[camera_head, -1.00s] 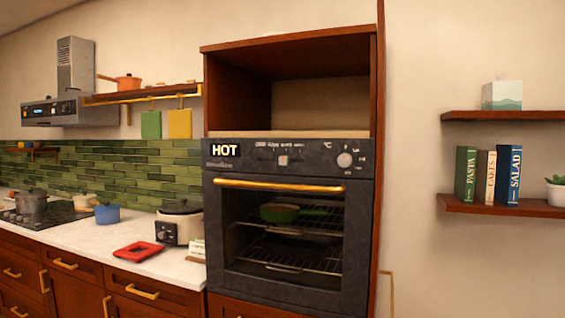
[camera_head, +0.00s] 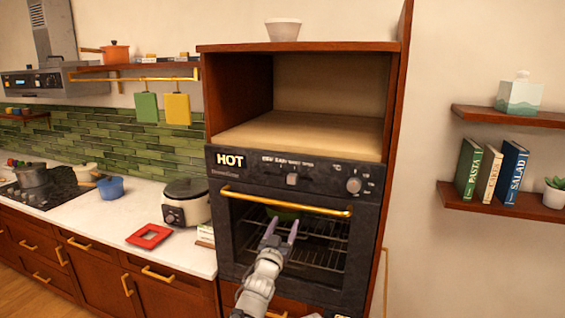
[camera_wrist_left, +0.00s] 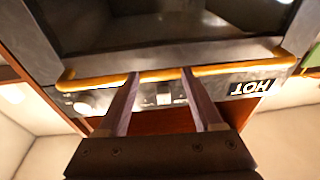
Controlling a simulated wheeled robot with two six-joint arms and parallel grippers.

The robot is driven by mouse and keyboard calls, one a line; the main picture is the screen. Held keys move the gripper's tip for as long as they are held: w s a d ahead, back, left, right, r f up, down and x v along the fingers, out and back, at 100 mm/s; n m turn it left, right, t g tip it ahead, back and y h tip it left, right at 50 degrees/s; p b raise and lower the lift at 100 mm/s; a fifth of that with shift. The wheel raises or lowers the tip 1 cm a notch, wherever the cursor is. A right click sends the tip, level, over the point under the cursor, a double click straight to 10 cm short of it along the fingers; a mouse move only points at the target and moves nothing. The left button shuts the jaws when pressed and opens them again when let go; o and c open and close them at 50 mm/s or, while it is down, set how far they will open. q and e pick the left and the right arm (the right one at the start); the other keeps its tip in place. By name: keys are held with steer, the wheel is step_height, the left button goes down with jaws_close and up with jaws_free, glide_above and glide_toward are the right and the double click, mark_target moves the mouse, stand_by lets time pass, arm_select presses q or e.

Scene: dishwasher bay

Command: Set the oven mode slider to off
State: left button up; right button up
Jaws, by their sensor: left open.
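The oven (camera_head: 290,230) has a dark control panel with a lit HOT sign (camera_head: 230,160) at its left. The small pale mode slider (camera_head: 292,179) sits mid-panel below tiny lettering too small to read. It also shows upside down between my fingers in the left wrist view (camera_wrist_left: 164,98). My left gripper (camera_head: 283,222) is open and empty, fingers pointing up, in front of the oven door. It appears below the slider and the gold handle (camera_head: 285,202) in the head view, apart from the slider. My right gripper is out of view.
A round knob (camera_head: 354,185) is right of the slider. The gold handle runs across the door below the panel. The cubby (camera_head: 310,130) above the oven is empty.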

arm_select(q)
steer(key=m+t+h+p, duration=0.1)
steer(key=t+h+p, duration=0.1)
glide_toward(291, 181)
steer(key=w, duration=0.2)
steer(key=shift+s+d+r+p+x, duration=0.1)
steer(key=shift+p+x, duration=0.4)
steer(key=shift+x, duration=0.8)
steer(key=shift+s+d+r+p+x, duration=0.15)
steer(key=shift+p+x, duration=0.3)
steer(key=shift+x, duration=0.9)
steer(key=shift+r+p+x, duration=0.1)
steer(key=shift+p+x, duration=0.4)
steer(key=shift+x, duration=0.8)
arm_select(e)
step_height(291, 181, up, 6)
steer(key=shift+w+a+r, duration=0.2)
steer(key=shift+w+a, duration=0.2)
arm_select(q)
jaws_close()
